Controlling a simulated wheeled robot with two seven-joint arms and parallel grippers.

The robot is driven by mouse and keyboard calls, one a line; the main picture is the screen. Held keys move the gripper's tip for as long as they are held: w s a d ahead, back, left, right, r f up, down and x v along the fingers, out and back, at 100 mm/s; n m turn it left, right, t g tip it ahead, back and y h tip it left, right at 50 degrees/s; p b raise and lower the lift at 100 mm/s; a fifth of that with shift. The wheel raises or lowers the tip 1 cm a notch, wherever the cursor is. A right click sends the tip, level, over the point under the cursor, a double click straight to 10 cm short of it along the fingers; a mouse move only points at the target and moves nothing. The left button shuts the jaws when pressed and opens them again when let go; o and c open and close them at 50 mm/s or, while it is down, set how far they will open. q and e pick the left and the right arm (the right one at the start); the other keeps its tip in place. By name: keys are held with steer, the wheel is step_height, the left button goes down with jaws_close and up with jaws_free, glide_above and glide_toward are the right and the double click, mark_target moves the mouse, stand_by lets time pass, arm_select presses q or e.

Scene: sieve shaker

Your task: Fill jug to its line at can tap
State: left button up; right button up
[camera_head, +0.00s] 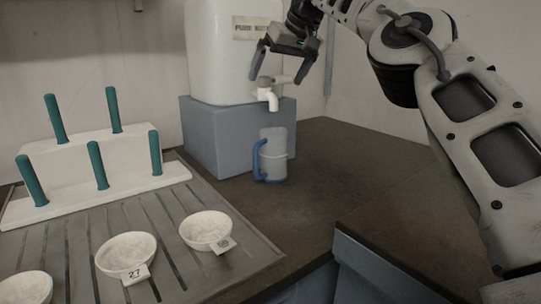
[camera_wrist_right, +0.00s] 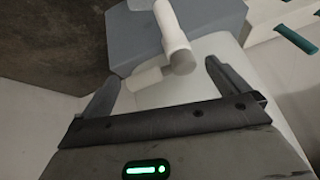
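The can (camera_head: 222,50) is a large white container with a white tap (camera_head: 268,97) low on its front. The tap also shows in the wrist view (camera_wrist_right: 172,30). The jug (camera_head: 273,152), clear with a blue handle and base, stands upright below the tap. I cannot tell its water level or make out its line. My right gripper (camera_head: 280,74) is open just above the tap, its fingers spread to either side of the tap's top. In the wrist view (camera_wrist_right: 164,84) the gap between the fingers is empty, with the tap beyond it. My left gripper is out of view.
The can stands on a blue-grey block (camera_head: 240,135). At left are a white rack (camera_head: 90,180) with several teal pegs and a slatted tray (camera_head: 75,245) with white bowls, one (camera_head: 126,252) labelled 27. The dark counter (camera_head: 330,165) right of the jug is clear.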

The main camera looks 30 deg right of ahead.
arm_select(q)
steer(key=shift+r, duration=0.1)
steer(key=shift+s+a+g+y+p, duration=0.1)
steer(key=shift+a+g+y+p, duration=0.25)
steer(key=shift+p, duration=0.85)
arm_select(e)
steer(key=v, duration=1.6)
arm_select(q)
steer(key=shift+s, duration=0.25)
arm_select(e)
steer(key=shift+f, duration=0.1)
